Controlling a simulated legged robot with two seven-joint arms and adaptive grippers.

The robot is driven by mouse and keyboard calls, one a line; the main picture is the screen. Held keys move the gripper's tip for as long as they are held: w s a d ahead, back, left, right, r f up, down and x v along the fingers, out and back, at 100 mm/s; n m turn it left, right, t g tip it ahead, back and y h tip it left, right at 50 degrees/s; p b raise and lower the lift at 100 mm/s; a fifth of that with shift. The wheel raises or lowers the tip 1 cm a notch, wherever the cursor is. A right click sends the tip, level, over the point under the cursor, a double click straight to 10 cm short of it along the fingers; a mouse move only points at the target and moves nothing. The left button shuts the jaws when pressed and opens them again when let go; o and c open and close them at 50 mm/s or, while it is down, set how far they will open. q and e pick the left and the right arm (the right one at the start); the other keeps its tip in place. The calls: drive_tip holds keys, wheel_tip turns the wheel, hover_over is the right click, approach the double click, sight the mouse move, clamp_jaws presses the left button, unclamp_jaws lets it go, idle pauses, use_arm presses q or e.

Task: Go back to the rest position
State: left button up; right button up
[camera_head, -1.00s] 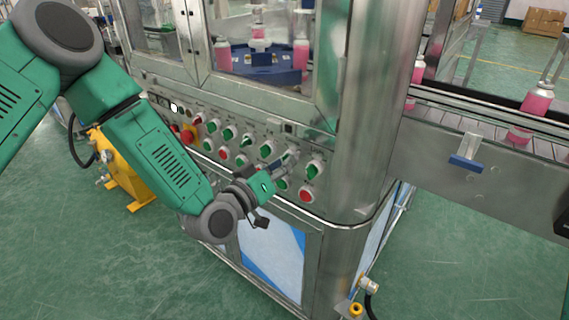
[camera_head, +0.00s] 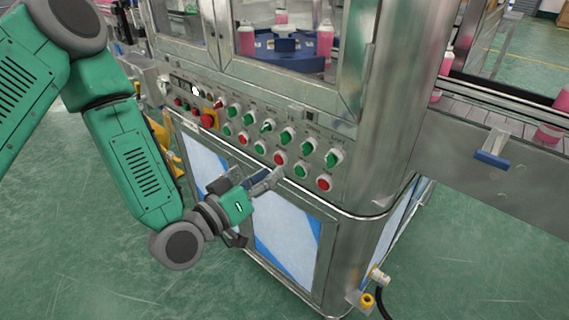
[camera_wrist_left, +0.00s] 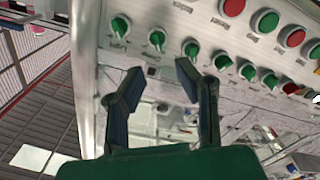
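My left gripper (camera_head: 266,181) is in front of the machine below the lower row of buttons in the head view. Its green palm and dark blue fingers point right and up towards the panel. In the left wrist view, the two fingers (camera_wrist_left: 158,76) stand apart with nothing between them. The control panel (camera_head: 250,114) carries green and red knobs and buttons, and part of it shows beyond the fingertips in the wrist view. I cannot tell whether a fingertip touches the machine, but a gap seems to show. My right gripper is out of view.
A steel corner post (camera_head: 372,120) stands right of the panel. A conveyor (camera_head: 470,150) with pink bottles (camera_head: 550,131) runs off to the right. A red emergency button (camera_head: 208,120) is at the panel's left. The green floor (camera_head: 80,250) is open at the lower left.

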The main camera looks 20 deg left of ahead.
use_arm(q)
drive_tip(key=shift+s+a, duration=0.2)
drive_tip(key=shift+s, duration=0.35)
drive_tip(key=s+a+f+m+g+y, duration=0.1)
drive_tip(key=s+f+g+y, duration=0.1)
drive_tip(key=s+f+g, duration=0.7)
drive_tip(key=s+a+f+m+g+y, duration=0.1)
drive_tip(key=s+f+m+g+y, duration=0.15)
drive_tip(key=s+f, duration=0.75)
drive_tip(key=s+a+f+g+y, duration=0.2)
drive_tip(key=s+a+f+g, duration=0.3)
drive_tip(key=s+f, duration=0.1)
drive_tip(key=shift+f+n, duration=0.15)
drive_tip(key=shift+n, duration=0.2)
